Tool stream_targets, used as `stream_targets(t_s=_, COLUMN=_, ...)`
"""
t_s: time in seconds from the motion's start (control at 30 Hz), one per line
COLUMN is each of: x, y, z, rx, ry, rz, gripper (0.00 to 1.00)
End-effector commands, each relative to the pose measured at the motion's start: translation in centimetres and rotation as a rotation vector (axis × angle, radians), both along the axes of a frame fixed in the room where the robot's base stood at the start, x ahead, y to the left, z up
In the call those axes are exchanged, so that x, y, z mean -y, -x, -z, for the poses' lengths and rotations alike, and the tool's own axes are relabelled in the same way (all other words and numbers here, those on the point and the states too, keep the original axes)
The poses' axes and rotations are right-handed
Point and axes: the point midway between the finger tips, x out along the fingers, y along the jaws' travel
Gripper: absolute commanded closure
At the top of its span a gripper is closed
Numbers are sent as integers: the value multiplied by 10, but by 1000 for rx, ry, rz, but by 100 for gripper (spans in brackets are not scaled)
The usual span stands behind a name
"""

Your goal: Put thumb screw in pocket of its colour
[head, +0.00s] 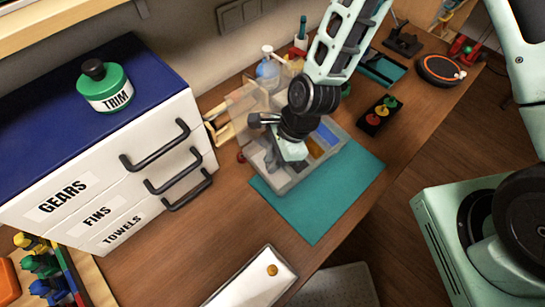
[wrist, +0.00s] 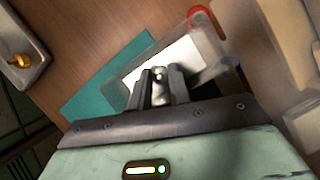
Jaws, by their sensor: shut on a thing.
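My gripper (head: 283,157) is lowered over the left part of the divided tray (head: 276,186), with its jaws inside the tray's outline. In the wrist view my gripper (wrist: 158,75) is shut on a small pale, silvery thumb screw (wrist: 158,71); its shape is mostly hidden by the fingers. Below it shows a white pocket floor (wrist: 190,52). In the head view a blue pocket (head: 328,134) and an orange-yellow pocket (head: 314,147) show right of the gripper. An orange thumb screw (head: 272,270) lies on a white tray (head: 242,290) at the front; it also shows in the wrist view (wrist: 20,61).
The divided tray stands on a teal mat (head: 320,205). A clear upright panel (head: 240,110) and a bottle (head: 267,72) are close behind. A black block with coloured knobs (head: 372,125) is to the right. A drawer cabinet (head: 110,150) stands left.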

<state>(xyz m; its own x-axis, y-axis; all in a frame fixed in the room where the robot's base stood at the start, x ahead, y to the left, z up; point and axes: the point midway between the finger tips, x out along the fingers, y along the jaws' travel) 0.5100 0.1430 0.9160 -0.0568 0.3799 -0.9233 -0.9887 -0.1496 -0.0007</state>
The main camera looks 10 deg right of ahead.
Motion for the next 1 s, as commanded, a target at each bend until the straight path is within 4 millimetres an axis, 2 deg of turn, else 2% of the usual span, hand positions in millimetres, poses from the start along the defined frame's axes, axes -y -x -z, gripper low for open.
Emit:
stream_targets(t_s=0.4, x=0, y=0, z=7, rx=1, ry=0, rz=-1, gripper=100)
stream_targets(t_s=0.43, x=0, y=0, z=7, rx=1, ry=0, rz=0, gripper=78)
stream_targets(t_s=0.47, x=0, y=0, z=6, rx=1, ry=0, rz=-1, gripper=72)
stream_targets(t_s=0.77, x=0, y=0, z=4, rx=1, ry=0, rz=-1, gripper=72)
stream_targets(t_s=1.0, x=8, y=-3, z=-14, rx=6, ry=-1, rz=1, gripper=72)
